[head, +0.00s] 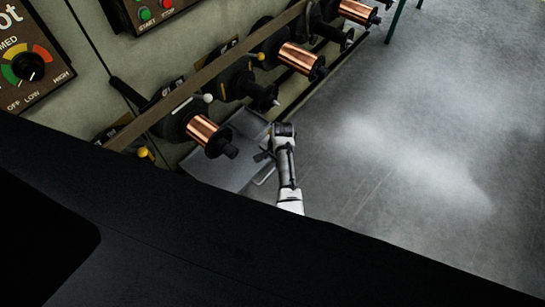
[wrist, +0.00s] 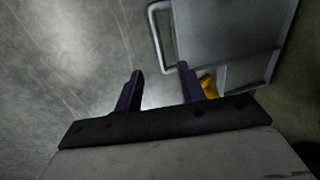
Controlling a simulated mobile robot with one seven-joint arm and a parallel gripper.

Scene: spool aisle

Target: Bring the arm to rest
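My gripper (wrist: 163,92) shows in the wrist view with its two dark fingers apart and nothing between them. Grey floor shows behind the gap. In the head view my arm reaches out low, and my gripper (head: 265,152) is small there, near a grey metal tray-like box (head: 232,165) on the floor side of the machine row. The box also shows in the wrist view (wrist: 225,35), with a wire handle (wrist: 153,35) just beyond the fingers. I cannot tell whether a finger touches the box. A small yellow thing (wrist: 208,86) lies behind the right finger.
Copper spools (head: 208,135) and (head: 300,60) sit on spindles along the machine wall at left, with a bare spindle (head: 262,95) between them. A brown rail (head: 200,80) runs above. A control panel with a dial (head: 30,65) is at upper left. Open floor (head: 420,150) lies right.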

